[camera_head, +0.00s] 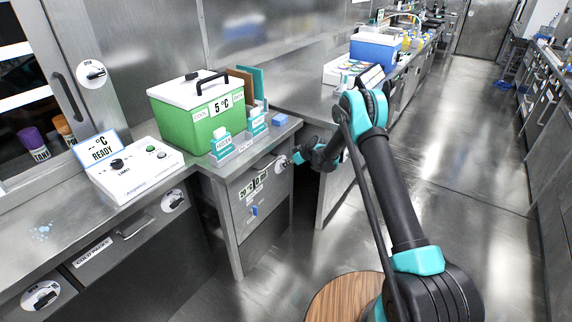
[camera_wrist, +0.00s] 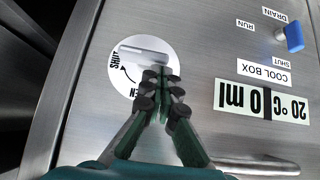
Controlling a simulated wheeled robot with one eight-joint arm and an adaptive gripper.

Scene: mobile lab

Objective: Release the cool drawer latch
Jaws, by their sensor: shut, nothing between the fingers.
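The latch is a round white dial (camera_wrist: 118,72) with a grey lever (camera_wrist: 143,52) on a steel front labelled COOL BOX. The printed SHUT, an arrow and the end of a second word show on the dial in the wrist view. The lever lies across the upper part of the dial. My gripper (camera_wrist: 160,88) is shut and empty, its fingertips in front of the dial's lower right, just below the lever. I cannot tell whether they touch it. In the head view my gripper (camera_head: 287,162) is at the same front, hiding part of the dial.
A display (camera_wrist: 262,101) reading 20 °C 0 ml, a blue drain knob (camera_wrist: 294,37) and a bar handle (camera_wrist: 252,164) are on the same front. Open floor (camera_head: 440,150) lies to the right.

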